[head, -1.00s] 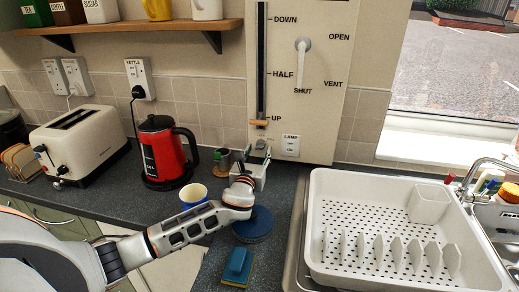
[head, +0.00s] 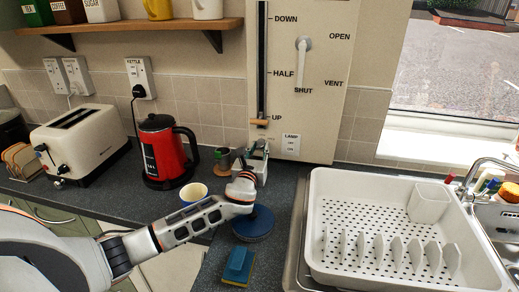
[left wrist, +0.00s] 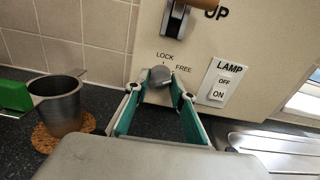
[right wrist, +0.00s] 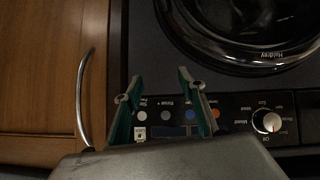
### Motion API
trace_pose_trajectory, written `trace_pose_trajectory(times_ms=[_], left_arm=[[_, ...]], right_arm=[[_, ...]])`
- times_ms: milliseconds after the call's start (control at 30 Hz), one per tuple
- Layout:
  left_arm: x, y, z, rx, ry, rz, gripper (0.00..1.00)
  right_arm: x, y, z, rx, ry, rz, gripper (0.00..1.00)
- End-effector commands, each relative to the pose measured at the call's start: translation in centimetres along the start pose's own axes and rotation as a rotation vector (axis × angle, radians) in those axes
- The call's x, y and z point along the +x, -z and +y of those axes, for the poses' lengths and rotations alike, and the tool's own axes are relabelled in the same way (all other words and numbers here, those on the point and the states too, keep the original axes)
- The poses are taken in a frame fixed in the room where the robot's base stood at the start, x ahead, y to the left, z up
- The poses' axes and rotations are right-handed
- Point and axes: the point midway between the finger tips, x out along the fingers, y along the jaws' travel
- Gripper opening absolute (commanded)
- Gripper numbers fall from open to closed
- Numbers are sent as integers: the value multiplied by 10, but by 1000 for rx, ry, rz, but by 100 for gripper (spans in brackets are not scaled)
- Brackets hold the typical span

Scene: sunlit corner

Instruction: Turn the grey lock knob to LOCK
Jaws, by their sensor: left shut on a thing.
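The grey lock knob (left wrist: 160,76) sits low on the cream panel (head: 300,120), below the LOCK and FREE labels in the left wrist view. It lies between the green-lined fingertips of my left gripper (left wrist: 157,88), which is shut on it. I cannot tell which label the knob points to. In the head view my left gripper (head: 256,150) is up against the bottom of the panel and hides the knob. My right gripper (right wrist: 158,80) is open and empty in the right wrist view.
The LAMP switch (left wrist: 222,85) is right of the knob. A red kettle (head: 162,150), blue-rimmed cup (head: 193,194) and white drainer (head: 335,190) are nearby. My right gripper is near an appliance's control panel (right wrist: 240,118).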

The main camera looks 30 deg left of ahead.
Motion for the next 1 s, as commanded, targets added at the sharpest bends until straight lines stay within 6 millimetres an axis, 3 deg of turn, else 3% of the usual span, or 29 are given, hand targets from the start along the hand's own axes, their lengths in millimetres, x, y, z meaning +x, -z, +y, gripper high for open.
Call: trace_pose_trajectory(times_ms=[267,1000], left_arm=[[0,2,0,-146,-1,2,2],[0,1,-1,-808,-2,2,2]], right_arm=[[1,-1,-1,1,1,1,40],[4,11,-6,-4,12,36,40]])
